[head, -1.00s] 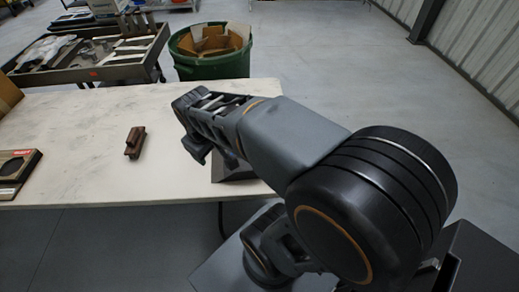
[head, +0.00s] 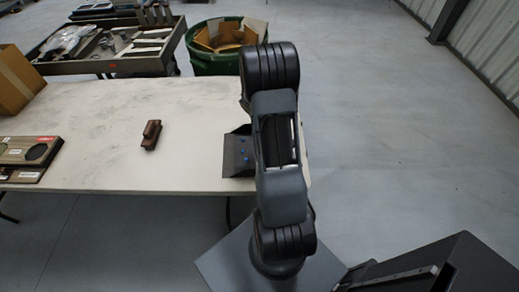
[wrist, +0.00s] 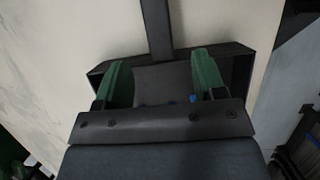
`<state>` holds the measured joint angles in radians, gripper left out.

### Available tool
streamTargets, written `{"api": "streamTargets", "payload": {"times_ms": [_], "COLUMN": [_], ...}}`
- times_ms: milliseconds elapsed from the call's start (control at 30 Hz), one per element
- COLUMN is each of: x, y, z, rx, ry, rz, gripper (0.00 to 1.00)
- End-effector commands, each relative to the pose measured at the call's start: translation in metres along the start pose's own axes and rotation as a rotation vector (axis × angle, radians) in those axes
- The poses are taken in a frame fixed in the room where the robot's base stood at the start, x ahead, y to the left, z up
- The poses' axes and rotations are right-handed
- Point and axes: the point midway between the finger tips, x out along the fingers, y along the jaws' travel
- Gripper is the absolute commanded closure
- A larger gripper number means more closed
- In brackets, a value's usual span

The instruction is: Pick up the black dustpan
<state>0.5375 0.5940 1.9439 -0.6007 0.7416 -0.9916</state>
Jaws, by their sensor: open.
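The black dustpan (head: 230,158) lies on the right end of the white table, partly hidden behind my arm in the head view. A few small blue bits (head: 244,155) sit in its pan. In the wrist view the dustpan's dark handle (wrist: 155,28) runs up from the pan, away from me. My gripper (wrist: 163,82) is open, its two green fingers apart over the pan, with the handle's line between them. Nothing is between the fingers that I can see as held; contact with the pan cannot be told. My gripper is hidden in the head view.
The white table (head: 100,110) holds a brown wooden block (head: 151,134), a tray with a round recess (head: 25,155) and a cardboard box (head: 18,80). A green bin (head: 215,64) and a tool cart (head: 105,66) stand behind. The floor at right is clear.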

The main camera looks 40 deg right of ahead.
Motion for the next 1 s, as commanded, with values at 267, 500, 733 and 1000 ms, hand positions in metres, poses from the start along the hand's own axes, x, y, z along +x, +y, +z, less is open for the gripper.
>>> {"api": "streamTargets", "payload": {"times_ms": [267,500,733,1000], "x": [0.034,0.049,0.08,0.09], "y": [-0.001,-0.001,0.001,0.001], "z": [0.0,0.0,0.0,0.0], "rx": [0.001,0.001,0.002,0.002], "ry": [0.0,0.001,0.001,0.001], "rz": [-0.002,-0.003,-0.002,0.001], "gripper": [0.36,0.36,0.36,0.36]}}
